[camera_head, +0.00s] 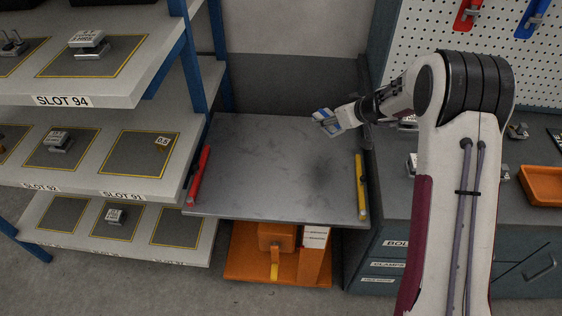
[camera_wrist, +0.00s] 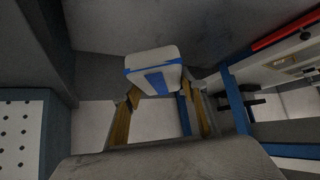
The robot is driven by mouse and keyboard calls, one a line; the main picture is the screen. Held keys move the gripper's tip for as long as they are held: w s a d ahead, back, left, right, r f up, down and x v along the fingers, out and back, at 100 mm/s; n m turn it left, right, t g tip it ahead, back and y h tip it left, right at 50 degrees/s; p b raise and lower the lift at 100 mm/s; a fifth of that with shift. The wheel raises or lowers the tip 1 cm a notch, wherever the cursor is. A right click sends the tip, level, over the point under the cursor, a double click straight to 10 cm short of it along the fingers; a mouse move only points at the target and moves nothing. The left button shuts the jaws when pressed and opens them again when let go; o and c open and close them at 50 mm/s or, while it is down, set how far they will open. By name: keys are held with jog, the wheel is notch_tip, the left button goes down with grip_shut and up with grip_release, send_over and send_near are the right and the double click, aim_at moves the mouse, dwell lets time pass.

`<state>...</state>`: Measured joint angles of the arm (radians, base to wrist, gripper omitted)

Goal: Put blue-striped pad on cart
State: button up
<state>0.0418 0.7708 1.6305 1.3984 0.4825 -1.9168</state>
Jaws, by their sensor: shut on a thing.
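The blue-striped pad (camera_wrist: 153,64) is a small pale block with blue bands, held between the two fingers of my gripper (camera_wrist: 158,95) in the wrist view. In the head view my gripper (camera_head: 340,119) is shut on the pad (camera_head: 326,121) near the back right corner of the cart. The cart (camera_head: 260,170) has a bare grey top with a red bar on its left edge and a yellow bar on its right edge. The pad appears above the cart top; the exact gap cannot be told.
A shelf rack (camera_head: 150,185) with marked slots and several small metal parts stands at the left. A workbench (camera_head: 395,215) with loose parts and an orange tray (camera_head: 543,184) is at the right, below a pegboard (camera_head: 480,50). The cart top is clear.

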jog(key=s+a+f+n+g+y, duration=0.2)
jog(key=s+a+n, duration=0.3)
jog(key=s+a, duration=0.3)
jog(key=a+g, duration=0.1)
jog(key=a, duration=0.3)
jog(key=shift+s+a+f+n+y, duration=0.15)
jog(key=shift+s+f+n+y, duration=0.15)
jog(key=shift+f+n, duration=0.1)
jog(key=shift+g, duration=0.3)
send_over(278, 168)
jog(key=s+d, duration=0.1)
jog(key=d, duration=0.2)
jog(key=shift+s+a+f, duration=0.1)
jog(key=shift+f, duration=2.95)
jog(key=shift+f, duration=0.15)
jog(key=shift+f, duration=1.75)
jog(key=shift+f, duration=0.15)
